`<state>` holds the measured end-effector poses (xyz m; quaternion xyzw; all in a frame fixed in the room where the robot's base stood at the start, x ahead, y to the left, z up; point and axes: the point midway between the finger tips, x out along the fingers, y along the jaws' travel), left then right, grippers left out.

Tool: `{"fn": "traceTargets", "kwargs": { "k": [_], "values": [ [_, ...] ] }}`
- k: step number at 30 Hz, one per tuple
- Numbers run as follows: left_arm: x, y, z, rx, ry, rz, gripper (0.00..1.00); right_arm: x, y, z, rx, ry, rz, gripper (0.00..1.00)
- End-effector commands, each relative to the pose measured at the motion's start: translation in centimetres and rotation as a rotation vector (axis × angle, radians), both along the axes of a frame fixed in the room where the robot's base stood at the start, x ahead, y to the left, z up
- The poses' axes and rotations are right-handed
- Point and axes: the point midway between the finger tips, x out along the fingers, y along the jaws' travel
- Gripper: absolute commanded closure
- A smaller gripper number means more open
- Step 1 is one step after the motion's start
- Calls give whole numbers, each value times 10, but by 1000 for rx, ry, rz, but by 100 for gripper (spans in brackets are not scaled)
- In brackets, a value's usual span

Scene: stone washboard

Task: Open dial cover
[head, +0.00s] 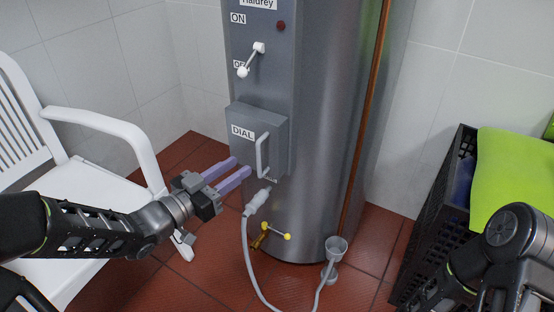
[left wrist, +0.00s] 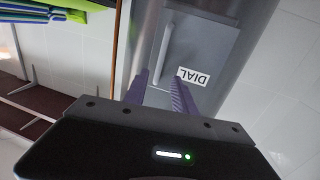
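The dial cover (head: 256,140) is a grey box door marked DIAL on the front of a grey metal boiler (head: 325,140). It is closed and has a pale vertical bar handle (head: 262,155) on its right side. My left gripper (head: 243,167) is open, its two purple fingers apart, just left of and in front of the handle in the head view. In the left wrist view the cover (left wrist: 205,45) and handle (left wrist: 165,55) lie beyond the open fingers, with nothing between them. Of my right arm, only links show at the lower right; its fingers are not visible.
A white chair (head: 110,190) stands at the left under my left arm. A grey plug and cable (head: 257,204) and a yellow-handled valve (head: 275,232) are below the cover. A lever switch (head: 251,60) is above. A black crate (head: 440,210) with a green cloth (head: 510,165) stands right.

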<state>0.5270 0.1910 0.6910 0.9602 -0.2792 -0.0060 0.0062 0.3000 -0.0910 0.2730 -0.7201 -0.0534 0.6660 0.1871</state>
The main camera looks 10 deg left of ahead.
Motion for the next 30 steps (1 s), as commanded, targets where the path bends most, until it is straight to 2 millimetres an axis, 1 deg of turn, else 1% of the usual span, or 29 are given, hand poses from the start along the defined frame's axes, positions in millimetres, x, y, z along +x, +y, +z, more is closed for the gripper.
{"fn": "traceTargets", "kwargs": {
  "k": [1, 5, 14, 17, 27, 30],
  "values": [
    [-1, 0, 0, 7, -12, -6, 68, 0, 0, -4, 0, -1, 0, 100],
    [-2, 0, 4, 9, -17, -11, 68, 0, 0, -2, 0, -1, 0, 100],
    [1, -3, 2, 10, -15, -11, 68, 0, 0, -3, 0, -1, 0, 100],
    [9, -7, 1, 10, -15, -10, 68, 1, 0, -7, -1, -3, -1, 100],
    [51, -35, 0, 9, -14, -12, 68, 4, 0, -26, -2, -11, -5, 100],
    [59, -40, 0, 8, -13, -9, 68, 4, 0, -29, -2, -13, -6, 100]
  ]
}}
